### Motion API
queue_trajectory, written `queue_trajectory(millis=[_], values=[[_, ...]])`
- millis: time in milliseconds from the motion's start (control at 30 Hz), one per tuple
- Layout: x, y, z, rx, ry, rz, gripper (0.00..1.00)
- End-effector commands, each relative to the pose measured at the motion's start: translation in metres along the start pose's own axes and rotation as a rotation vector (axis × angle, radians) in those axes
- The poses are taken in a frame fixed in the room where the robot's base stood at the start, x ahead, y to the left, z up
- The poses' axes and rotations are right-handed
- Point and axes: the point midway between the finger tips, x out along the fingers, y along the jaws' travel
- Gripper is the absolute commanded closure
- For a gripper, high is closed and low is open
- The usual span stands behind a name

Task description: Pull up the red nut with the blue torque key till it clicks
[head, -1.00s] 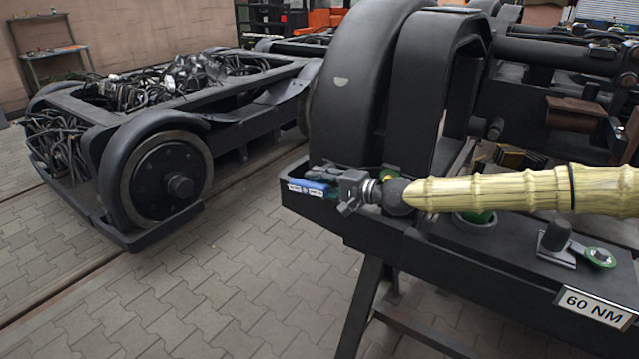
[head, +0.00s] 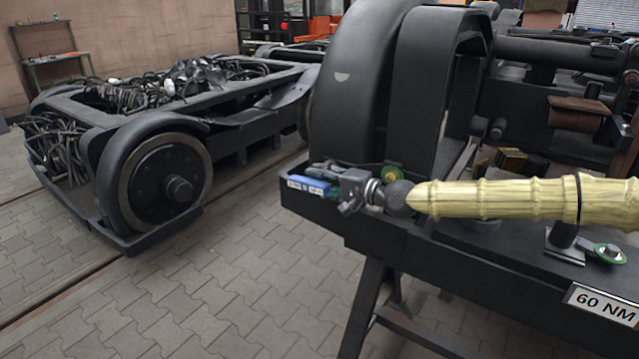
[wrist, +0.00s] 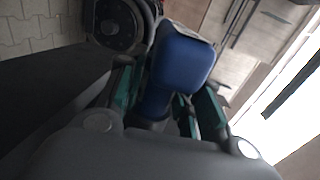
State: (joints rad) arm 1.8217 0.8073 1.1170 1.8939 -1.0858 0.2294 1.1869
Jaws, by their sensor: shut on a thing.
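The blue torque key (head: 308,185) shows as a short blue piece with white labels at the left end of the bogie frame. My gripper (head: 322,178) is shut on it. In the wrist view the key's thick blue handle (wrist: 182,62) stands between my teal-sided fingers (wrist: 165,105). The key's working end is hidden, and I cannot tell whether it touches a nut. No red nut shows in either view. A green ring with a yellowish centre (head: 393,174) sits behind my wrist on the bogie.
A "60 NM" plate (head: 605,305) and a green-rimmed round part (head: 608,254) are at the right on the near bogie (head: 450,265), which rests on a trestle (head: 368,300). Another bogie (head: 180,150) stands at the left. The paved floor between is clear.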

Motion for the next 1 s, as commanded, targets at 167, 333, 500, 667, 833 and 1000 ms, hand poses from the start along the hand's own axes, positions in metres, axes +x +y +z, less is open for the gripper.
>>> queue_trajectory(millis=[167,333,500,667,833,1000], values=[[-0.0001,0.0007,-0.0003,-0.001,0.001,-0.015,1.00],[0.0001,0.0013,-0.0002,-0.001,0.000,-0.026,1.00],[0.0003,0.0010,-0.0001,-0.001,0.000,-0.039,1.00],[0.0005,0.0011,0.0000,-0.001,0.000,-0.050,1.00],[0.0005,0.0015,0.0001,-0.001,0.000,-0.061,1.00],[0.0005,0.0011,0.0001,-0.001,0.000,-0.073,1.00]])
